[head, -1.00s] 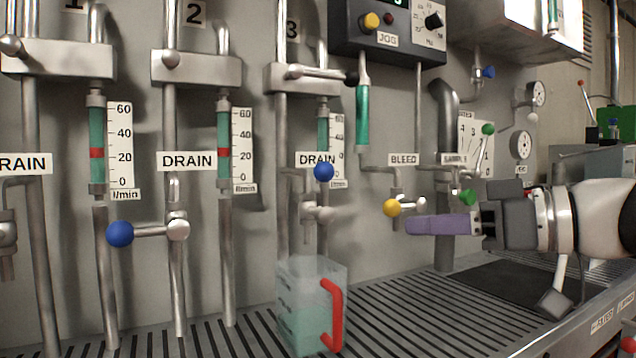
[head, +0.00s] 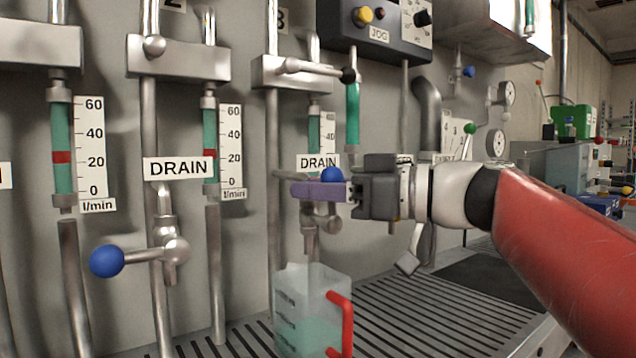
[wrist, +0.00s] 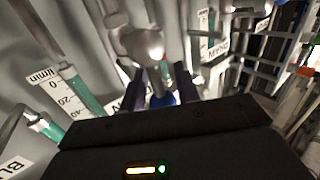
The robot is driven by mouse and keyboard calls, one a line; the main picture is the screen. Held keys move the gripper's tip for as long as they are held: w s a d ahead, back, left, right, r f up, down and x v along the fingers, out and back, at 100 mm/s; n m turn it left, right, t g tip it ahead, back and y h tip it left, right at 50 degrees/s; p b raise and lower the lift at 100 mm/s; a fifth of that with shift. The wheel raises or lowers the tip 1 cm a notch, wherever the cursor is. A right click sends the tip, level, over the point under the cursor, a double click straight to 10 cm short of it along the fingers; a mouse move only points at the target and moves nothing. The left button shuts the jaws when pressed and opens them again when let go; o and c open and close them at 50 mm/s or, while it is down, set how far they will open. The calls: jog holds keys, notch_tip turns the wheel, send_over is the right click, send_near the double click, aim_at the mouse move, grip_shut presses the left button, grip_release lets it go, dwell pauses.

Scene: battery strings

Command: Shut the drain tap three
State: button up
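Drain tap three (head: 331,222) is a metal tap below the third DRAIN label (head: 318,162). Its blue ball handle (head: 331,174) is above the tap body. My gripper (head: 320,190), with purple fingers, comes in from the right and covers part of the handle and tap. In the wrist view the blue ball (wrist: 163,100) lies between my two dark fingers, which are apart. I cannot tell whether they touch it. The tap's rounded metal body (wrist: 143,45) shows beyond the fingertips. A clear jug (head: 303,285) with greenish liquid and a red handle stands under the tap.
Drain tap two (head: 170,250), with its blue ball (head: 107,261) pointing left, is on the left. A horizontal lever with a black knob (head: 348,75) and the JOG box (head: 382,30) are above. The slatted grating (head: 400,310) is free right of the jug.

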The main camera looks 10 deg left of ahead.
jog(key=shift+a, duration=0.15)
grip_shut()
